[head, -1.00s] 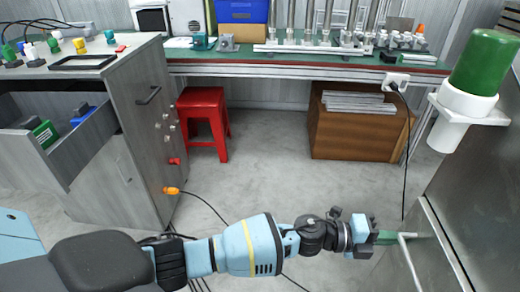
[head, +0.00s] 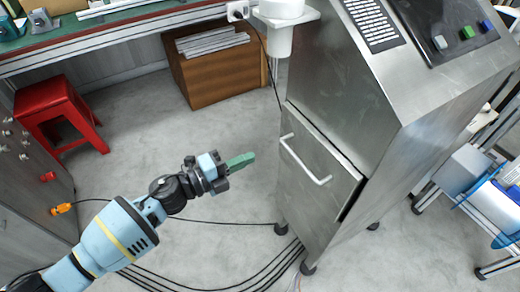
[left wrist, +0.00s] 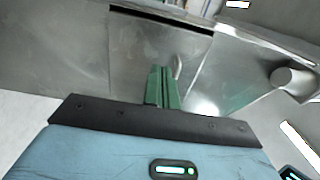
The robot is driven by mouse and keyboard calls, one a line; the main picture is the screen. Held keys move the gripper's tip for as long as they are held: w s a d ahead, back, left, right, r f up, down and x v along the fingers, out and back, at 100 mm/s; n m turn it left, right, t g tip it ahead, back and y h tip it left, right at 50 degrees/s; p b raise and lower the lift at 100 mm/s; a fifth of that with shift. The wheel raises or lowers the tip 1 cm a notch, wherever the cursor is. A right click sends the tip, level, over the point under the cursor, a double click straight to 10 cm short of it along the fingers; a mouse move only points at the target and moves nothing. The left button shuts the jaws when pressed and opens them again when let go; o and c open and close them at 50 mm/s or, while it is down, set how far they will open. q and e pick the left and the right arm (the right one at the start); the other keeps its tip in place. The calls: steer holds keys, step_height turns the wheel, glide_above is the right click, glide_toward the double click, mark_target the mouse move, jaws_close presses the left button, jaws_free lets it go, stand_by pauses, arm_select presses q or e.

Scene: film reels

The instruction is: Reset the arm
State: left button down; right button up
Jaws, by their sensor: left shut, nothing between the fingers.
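My left arm comes in from the lower left in the head view. Its left gripper (head: 240,161) has green fingers that are shut with nothing between them. It is in the air over the grey floor, to the left of the steel machine (head: 345,120). The shut green fingers also show in the left wrist view (left wrist: 162,85), pointing toward a steel surface. My right gripper is in neither view.
The machine's front has a drawer or door with a bar handle (head: 305,160), close to the fingers' right. A brown box (head: 215,70) stands under the green-topped bench. A red stool (head: 60,110) is at the left. Black cables (head: 210,275) lie on the floor.

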arm_select(q)
steer(key=shift+v, duration=2.05)
